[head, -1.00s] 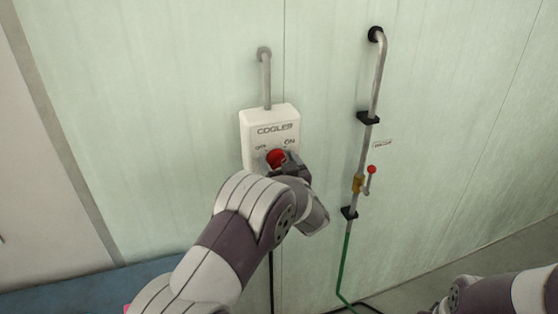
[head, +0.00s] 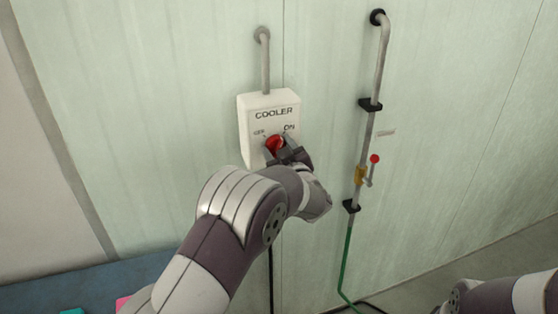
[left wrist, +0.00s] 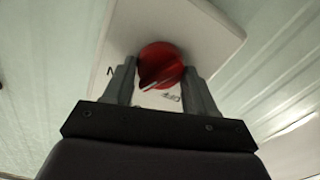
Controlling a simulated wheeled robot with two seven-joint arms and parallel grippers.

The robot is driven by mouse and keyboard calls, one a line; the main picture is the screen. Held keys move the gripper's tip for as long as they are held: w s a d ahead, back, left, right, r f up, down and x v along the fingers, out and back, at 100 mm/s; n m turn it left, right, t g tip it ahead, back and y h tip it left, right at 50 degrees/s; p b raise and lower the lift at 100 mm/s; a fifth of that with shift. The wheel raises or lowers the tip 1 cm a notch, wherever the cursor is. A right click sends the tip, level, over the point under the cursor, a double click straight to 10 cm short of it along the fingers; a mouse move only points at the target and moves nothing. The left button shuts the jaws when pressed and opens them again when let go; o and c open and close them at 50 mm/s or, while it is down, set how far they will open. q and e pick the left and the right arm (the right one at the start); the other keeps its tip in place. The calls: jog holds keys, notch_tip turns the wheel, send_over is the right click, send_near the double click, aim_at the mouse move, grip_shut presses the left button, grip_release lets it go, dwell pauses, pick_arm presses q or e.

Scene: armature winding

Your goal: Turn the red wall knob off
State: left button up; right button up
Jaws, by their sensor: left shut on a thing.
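The red knob (head: 273,144) is on the front of a white wall box (head: 270,104) marked COOLER, with an OFF label at the left and ON at the right. My left gripper (head: 277,150) is at the knob, its two fingers on either side of it and shut on it. In the left wrist view the red knob (left wrist: 160,66) sits between the fingertips (left wrist: 160,80), with part of the OFF label below it. My right arm shows at the lower right of the head view; its gripper is not clearly visible.
To the right a grey wall pipe (head: 368,130) carries a valve with a red-tipped lever (head: 373,165) and a green hose (head: 347,260) below. A conduit (head: 264,62) runs up from the box. A blue surface (head: 60,288) lies at the lower left.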

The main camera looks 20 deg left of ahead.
pick_arm(q)
jog(key=shift+s+a+f+n+b, duration=0.1)
jog(key=shift+f+n+b, duration=0.05)
jog(key=shift+n+b, duration=3.85)
jog(key=shift+a+f+n+b, duration=0.1)
jog(key=shift+f+n+b, duration=0.05)
jog(key=shift+n+b, duration=3.8)
jog(key=shift+m+b, duration=0.65)
jog(key=shift+b, duration=0.15)
jog(key=o, duration=1)
jog(key=shift+s, duration=0.1)
jog(key=b+v, duration=0.2)
jog(key=v, duration=1)
jog(key=shift+s+d+b, duration=0.2)
jog(key=shift+s+b, duration=0.1)
jog(key=shift+b, duration=0.05)
